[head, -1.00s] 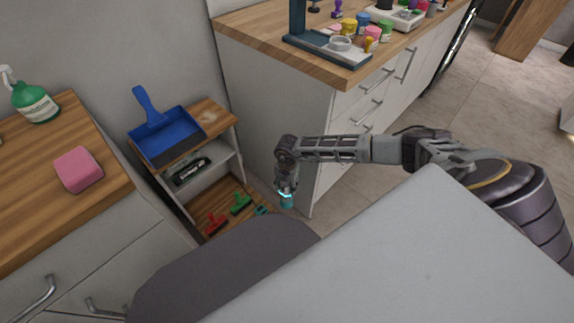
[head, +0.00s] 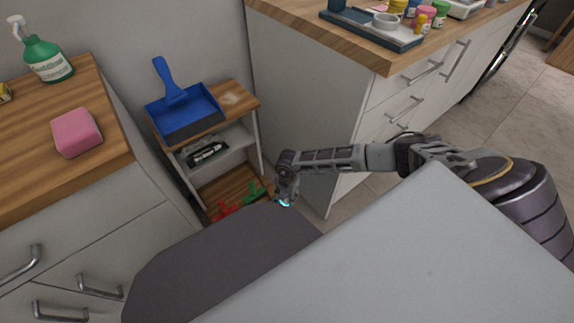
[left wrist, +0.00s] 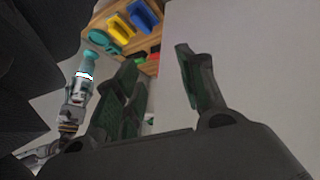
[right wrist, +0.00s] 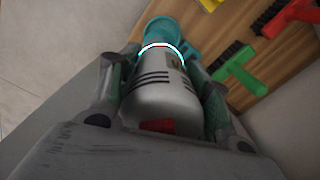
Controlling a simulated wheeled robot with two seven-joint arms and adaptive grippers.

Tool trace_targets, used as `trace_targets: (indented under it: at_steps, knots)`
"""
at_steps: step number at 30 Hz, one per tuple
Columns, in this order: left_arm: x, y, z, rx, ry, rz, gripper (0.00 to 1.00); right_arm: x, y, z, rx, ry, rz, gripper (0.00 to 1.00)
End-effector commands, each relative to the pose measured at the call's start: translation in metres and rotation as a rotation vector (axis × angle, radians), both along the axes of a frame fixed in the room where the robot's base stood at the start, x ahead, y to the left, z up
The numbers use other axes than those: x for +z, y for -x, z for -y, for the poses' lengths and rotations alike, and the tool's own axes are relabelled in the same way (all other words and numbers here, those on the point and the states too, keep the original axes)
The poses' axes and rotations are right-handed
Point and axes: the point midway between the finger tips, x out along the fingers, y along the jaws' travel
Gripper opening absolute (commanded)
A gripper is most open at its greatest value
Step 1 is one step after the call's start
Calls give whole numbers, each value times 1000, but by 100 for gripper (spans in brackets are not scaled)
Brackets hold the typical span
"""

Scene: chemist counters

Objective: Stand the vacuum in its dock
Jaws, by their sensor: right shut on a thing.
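The vacuum (right wrist: 160,95) is a grey handheld body with a teal nozzle and a glowing ring. My right gripper (right wrist: 157,75) is shut around its body; in the head view this gripper (head: 285,188) hangs in front of the low shelf. The vacuum also shows in the left wrist view (left wrist: 82,85), nozzle end towards the shelf. A teal ring-shaped piece, seemingly the dock (left wrist: 103,41), is on the shelf's bottom board beside the nozzle; in the right wrist view it is partly hidden behind the nozzle. My left gripper (left wrist: 160,65) is open and empty.
The low shelf (head: 250,103) carries a blue dustpan (head: 183,110). Its bottom board holds a red brush (right wrist: 290,14), a green brush (right wrist: 242,68) and yellow and blue pieces. Counters stand left and right; a pink sponge (head: 76,132) and green spray bottle (head: 46,58) are on the left one.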

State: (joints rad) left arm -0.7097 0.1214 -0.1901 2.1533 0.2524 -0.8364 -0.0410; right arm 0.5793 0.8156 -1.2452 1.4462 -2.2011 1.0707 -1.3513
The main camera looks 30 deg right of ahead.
Motion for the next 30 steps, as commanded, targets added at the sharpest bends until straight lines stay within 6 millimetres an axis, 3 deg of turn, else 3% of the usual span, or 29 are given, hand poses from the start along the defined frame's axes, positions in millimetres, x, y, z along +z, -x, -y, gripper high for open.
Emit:
trace_targets:
  at_steps: [6,30]
  knots:
    - [5,0,3,-2,13,11,40,-14,1,-3,-16,-1,4,25]
    - [1,-2,4,-4,23,20,40,-23,2,-3,-19,-1,4,25]
